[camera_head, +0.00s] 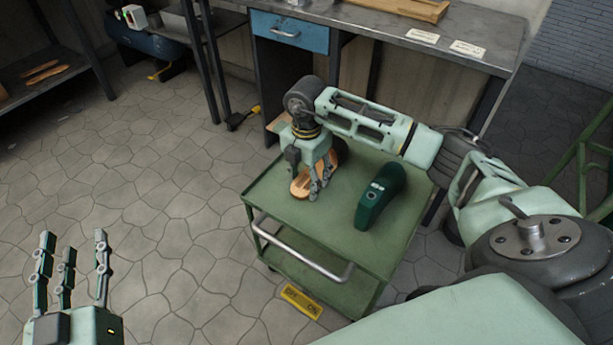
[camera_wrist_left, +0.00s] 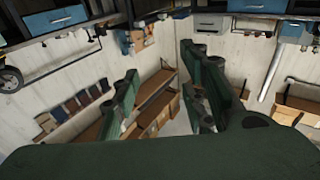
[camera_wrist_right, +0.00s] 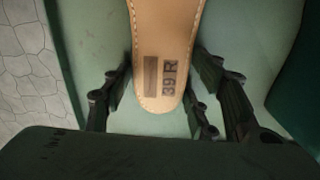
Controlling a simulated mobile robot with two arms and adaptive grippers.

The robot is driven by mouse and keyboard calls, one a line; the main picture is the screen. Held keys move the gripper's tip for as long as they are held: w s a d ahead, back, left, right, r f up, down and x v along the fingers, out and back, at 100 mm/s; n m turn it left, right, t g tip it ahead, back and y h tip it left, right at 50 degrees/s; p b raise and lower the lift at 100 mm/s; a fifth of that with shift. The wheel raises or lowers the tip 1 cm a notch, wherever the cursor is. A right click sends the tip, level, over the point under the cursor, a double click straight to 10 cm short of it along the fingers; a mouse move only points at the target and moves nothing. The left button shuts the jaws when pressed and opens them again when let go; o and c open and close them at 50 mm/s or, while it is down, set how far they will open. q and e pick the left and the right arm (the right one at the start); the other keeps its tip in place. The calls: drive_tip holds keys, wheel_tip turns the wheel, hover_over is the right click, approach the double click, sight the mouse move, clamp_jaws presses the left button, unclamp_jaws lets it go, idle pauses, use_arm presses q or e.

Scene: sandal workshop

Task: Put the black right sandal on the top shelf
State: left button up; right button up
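A sandal with a tan insole (camera_head: 299,187) lies on the green cart (camera_head: 345,262). In the right wrist view its insole (camera_wrist_right: 165,40) is stamped "39 R"; no black strap shows clearly. My right gripper (camera_head: 320,190) points down over it. The fingers (camera_wrist_right: 162,85) are spread on both sides of the stamped end, close to its edges; I see no clear grip. My left gripper (camera_head: 72,245) is open and empty over the floor at lower left. I cannot make out which shelf is the top shelf.
A dark green rounded device (camera_head: 380,196) stands on the cart, right of the sandal. A workbench (camera_head: 455,38) with a blue drawer (camera_head: 290,32) is behind the cart. A dark shelf unit (camera_head: 50,75) stands at upper left. The stone floor (camera_head: 150,190) between is clear.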

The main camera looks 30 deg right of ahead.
drive_tip(key=shift+o, duration=1.4)
drive_tip(key=shift+r, duration=0.1)
